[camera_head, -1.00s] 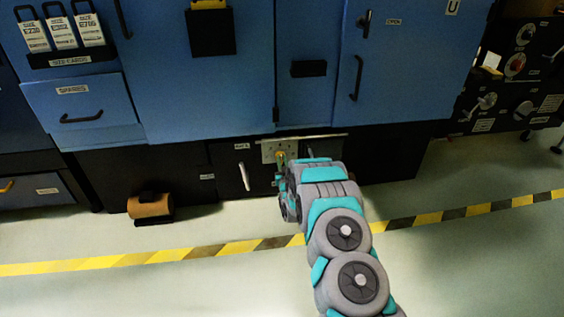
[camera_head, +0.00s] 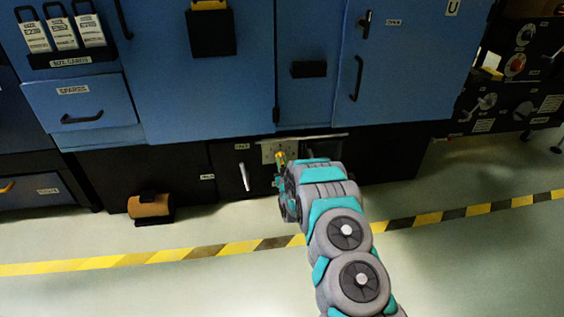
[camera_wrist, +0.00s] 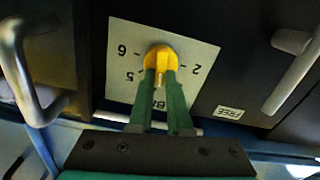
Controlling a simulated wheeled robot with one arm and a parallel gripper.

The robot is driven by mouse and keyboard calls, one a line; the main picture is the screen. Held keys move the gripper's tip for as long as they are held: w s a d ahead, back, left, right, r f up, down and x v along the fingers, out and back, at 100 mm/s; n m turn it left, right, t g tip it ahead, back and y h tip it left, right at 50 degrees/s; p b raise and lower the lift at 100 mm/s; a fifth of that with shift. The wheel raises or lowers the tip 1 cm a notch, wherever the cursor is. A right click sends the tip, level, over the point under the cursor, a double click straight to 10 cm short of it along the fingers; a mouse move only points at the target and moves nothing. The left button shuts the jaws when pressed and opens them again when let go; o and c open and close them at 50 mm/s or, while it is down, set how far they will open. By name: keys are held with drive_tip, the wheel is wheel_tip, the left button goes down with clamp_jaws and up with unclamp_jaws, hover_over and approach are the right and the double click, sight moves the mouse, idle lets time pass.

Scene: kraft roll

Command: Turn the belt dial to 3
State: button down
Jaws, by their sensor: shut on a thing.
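The belt dial (camera_wrist: 161,57) is a yellow round knob on a pale plate (camera_wrist: 123,78) with numbers around it. In the wrist view, 6 and 5 read on the left of the knob and 2 on the right; the lettering below is partly hidden by my fingers. My gripper (camera_wrist: 164,78) has its two green fingers closed on the knob's raised grip. Which number the dial points at cannot be made out. In the head view the dial (camera_head: 280,157) shows small on its plate (camera_head: 268,149), low on the machine, with my arm in front on the right.
A silver handle (camera_wrist: 30,75) stands out left of the plate, another (camera_wrist: 293,80) to the right, near a FREE label (camera_wrist: 229,113). In the head view, a brown roll (camera_head: 149,206) sits on the floor at left. Floor is open around the striped yellow-black line (camera_head: 200,251).

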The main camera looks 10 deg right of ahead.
drive_tip(key=n, duration=0.3)
drive_tip(key=shift+a, duration=0.1)
drive_tip(key=shift+a+f+n, duration=0.1)
drive_tip(key=shift+n, duration=0.9)
drive_tip(key=shift+a+f+n, duration=0.1)
drive_tip(key=shift+n, duration=0.9)
drive_tip(key=c, duration=0.9)
unclamp_jaws()
drive_tip(key=shift+o, duration=0.2)
drive_tip(key=shift+s, duration=0.15)
drive_tip(key=s, duration=0.7)
drive_tip(key=shift+s, duration=0.3)
